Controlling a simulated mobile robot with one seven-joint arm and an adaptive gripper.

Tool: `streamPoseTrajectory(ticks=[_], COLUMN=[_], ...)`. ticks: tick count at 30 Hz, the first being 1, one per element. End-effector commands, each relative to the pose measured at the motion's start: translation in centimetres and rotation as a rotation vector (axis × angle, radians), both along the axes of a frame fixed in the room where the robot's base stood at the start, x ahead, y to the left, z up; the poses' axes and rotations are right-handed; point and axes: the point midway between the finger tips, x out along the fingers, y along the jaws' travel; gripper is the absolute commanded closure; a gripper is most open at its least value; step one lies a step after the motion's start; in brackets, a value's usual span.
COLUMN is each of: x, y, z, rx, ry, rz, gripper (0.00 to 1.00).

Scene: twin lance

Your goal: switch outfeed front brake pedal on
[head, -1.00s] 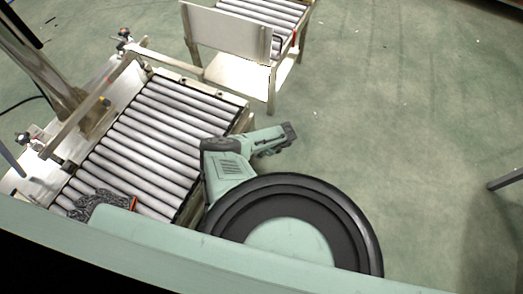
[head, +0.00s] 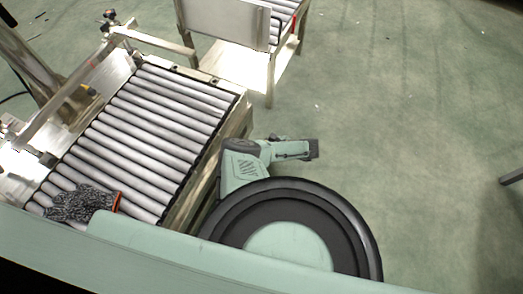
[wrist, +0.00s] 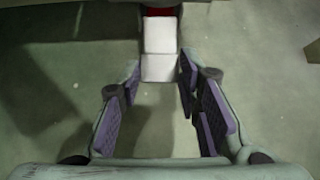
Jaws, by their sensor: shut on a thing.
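In the wrist view my gripper (wrist: 159,70) has two fingers with purple pads, one on each side of a white block-shaped piece (wrist: 160,38) with a red part (wrist: 160,11) at its far end. The gripper is shut on the white piece near the fingertips. I cannot tell whether this piece is the brake pedal. In the head view the dark end of my arm (head: 312,149) shows over the floor, right of the near conveyor, and the fingers cannot be made out. No brake pedal can be clearly identified in the head view.
The near roller conveyor (head: 150,120) lies to the left, with a grey glove (head: 80,203) on its rollers. A second roller conveyor (head: 285,8) stands behind, with an upright metal panel (head: 228,22). The green floor (head: 410,100) at right is mostly clear; a dark bar (head: 512,178) shows at the edge.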

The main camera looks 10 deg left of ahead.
Motion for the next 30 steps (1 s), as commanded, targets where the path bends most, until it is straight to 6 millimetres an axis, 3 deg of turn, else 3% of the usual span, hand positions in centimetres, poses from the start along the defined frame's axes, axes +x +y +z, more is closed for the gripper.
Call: streamPoseTrajectory(ticks=[19, 20, 28, 30], x=[0.0, 0.0, 0.0, 0.01], y=[0.06, 0.06, 0.05, 0.05], z=[-0.48, -0.48, -0.45, -0.44], rx=[0.059, 0.059, 0.059, 0.059], ry=[-0.012, -0.012, -0.011, -0.011], rz=[0.001, 0.001, 0.001, 0.001], gripper=[0.96, 0.67, 0.49, 0.48])
